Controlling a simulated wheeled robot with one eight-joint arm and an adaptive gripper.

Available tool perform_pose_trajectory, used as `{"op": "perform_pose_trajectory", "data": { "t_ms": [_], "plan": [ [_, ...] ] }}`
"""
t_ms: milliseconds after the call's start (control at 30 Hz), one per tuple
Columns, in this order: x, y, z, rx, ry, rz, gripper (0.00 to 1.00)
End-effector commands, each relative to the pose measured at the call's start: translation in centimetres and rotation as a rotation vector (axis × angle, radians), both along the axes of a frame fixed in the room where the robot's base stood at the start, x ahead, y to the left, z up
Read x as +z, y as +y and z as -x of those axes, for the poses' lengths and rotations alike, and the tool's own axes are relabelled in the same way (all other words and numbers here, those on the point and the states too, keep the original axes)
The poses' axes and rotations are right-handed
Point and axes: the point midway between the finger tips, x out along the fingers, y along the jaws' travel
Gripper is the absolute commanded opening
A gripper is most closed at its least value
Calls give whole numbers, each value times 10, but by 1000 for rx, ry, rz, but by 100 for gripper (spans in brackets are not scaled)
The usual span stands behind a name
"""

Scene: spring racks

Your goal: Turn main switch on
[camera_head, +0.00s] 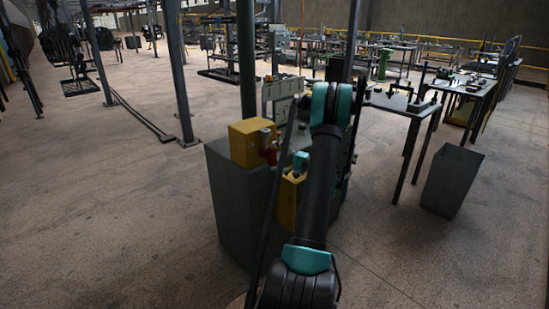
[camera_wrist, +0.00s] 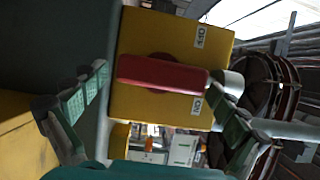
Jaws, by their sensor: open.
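The main switch is a yellow box (camera_wrist: 150,35) with a red handle (camera_wrist: 160,73) across its face, lying level in the wrist view. Small white labels sit near the box's right edge above and below the handle. My gripper (camera_wrist: 158,80) is open, with one finger left of the handle and the other by its right end. I cannot tell whether the right finger touches it. In the head view the yellow box (camera_head: 247,143) stands on a dark green cabinet, with the red handle (camera_head: 267,152) on its right side. My arm hides most of the gripper there.
The dark green cabinet (camera_head: 238,210) and a second yellow part (camera_head: 287,203) are close to my arm. A green post (camera_head: 246,60) rises behind the box. A work table (camera_head: 400,104) and a grey bin (camera_head: 452,180) stand to the right.

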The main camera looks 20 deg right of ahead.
Motion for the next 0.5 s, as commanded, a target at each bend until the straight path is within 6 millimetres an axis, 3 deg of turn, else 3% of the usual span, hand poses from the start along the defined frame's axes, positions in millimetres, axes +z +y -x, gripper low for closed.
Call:
{"op": "perform_pose_trajectory", "data": {
  "t_ms": [167, 500],
  "plan": [
    [0, -9, 8, -3, 0, 0, 98],
    [-1, -54, 57, -5, 0, 0, 98]
  ]
}}
